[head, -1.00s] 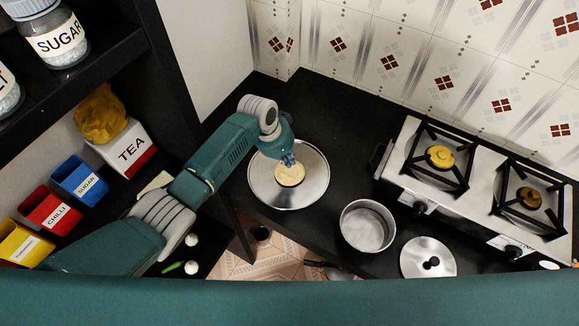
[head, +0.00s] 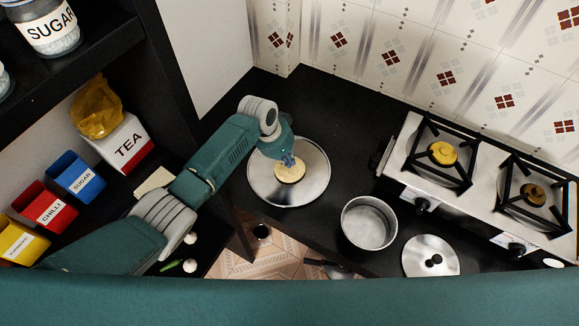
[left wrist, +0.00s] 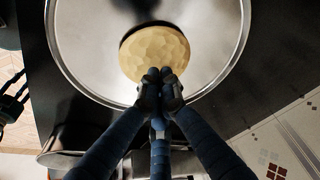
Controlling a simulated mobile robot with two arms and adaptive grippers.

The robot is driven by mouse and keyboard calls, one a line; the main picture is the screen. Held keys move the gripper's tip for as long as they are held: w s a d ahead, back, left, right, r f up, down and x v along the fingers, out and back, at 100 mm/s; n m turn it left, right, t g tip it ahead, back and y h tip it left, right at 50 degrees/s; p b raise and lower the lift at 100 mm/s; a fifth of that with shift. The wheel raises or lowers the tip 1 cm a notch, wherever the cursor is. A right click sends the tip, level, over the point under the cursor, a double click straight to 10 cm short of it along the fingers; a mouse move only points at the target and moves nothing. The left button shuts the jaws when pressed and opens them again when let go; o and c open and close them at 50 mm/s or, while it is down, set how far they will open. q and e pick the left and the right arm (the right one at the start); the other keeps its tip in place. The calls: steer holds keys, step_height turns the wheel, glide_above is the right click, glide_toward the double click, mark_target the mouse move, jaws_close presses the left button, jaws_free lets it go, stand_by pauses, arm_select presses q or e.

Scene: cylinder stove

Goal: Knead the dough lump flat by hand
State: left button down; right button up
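The dough lump (head: 289,173) is a pale, round, faceted piece lying on a round metal plate (head: 262,189) on the black counter. My left gripper (head: 291,161) is over the dough's upper edge in the head view. In the left wrist view the dough (left wrist: 155,50) lies on the plate (left wrist: 90,45), and the left gripper's fingertips (left wrist: 160,76) are together over its near edge. Nothing shows between the fingers. Whether they touch or press the dough is hard to tell. My right gripper is not in either view.
A steel pot (head: 369,222) and a lid (head: 430,256) stand right of the plate, before a two-burner stove (head: 395,168). Tea (head: 127,145), sugar (head: 77,177) and chilli (head: 44,204) boxes stand at left. Counter behind the plate is clear.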

arm_select(q)
steer(key=shift+f+b, duration=0.4)
steer(key=shift+f, duration=0.2)
steer(key=shift+r, duration=0.1)
steer(key=shift+s+f, duration=0.15)
steer(key=shift+f, duration=0.1)
stand_by(0.7)
steer(key=shift+p, duration=1)
stand_by(1.4)
steer(key=shift+r, duration=0.1)
step_height(320, 180, up, 3)
steer(key=p, duration=0.3)
steer(key=shift+r, duration=0.15)
